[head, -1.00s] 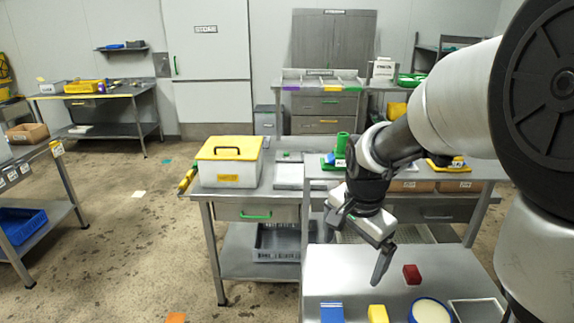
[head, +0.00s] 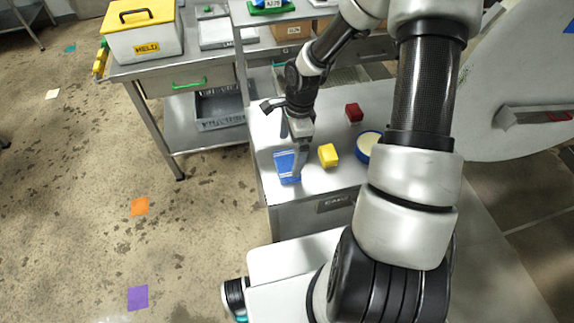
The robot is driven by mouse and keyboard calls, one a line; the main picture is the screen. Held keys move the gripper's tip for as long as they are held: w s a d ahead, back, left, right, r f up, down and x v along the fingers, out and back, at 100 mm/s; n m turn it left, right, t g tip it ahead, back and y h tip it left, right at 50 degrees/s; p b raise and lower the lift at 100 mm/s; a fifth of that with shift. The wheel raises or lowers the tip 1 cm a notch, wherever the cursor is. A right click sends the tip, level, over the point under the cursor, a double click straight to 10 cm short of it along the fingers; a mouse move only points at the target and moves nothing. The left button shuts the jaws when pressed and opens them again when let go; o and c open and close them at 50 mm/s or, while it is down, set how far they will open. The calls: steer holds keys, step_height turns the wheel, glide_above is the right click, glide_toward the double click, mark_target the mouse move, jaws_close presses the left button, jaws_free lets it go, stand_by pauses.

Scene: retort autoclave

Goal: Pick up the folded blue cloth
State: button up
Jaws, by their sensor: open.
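The folded blue cloth (head: 286,167) lies near the left front edge of the steel table (head: 320,192). It looks like a flat blue rectangle with a paler stripe. My gripper (head: 293,152) is open and points down just above the cloth's far right side. One finger overlaps the cloth's right edge in the picture. I cannot tell whether the finger touches it.
A yellow block (head: 328,155) is close on the right of the cloth. A red block (head: 354,112) and a round blue-rimmed dish (head: 367,145) are farther right. A white box with a yellow lid (head: 143,32) stands on another table behind left.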

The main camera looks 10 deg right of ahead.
mark_target(288, 163)
steer(key=f, duration=0.6)
steer(key=shift+w+a+f, duration=0.1)
steer(key=shift+a+f, duration=0.1)
steer(key=shift+a, duration=0.15)
steer(key=c, duration=0.9)
steer(key=shift+r, duration=5.05)
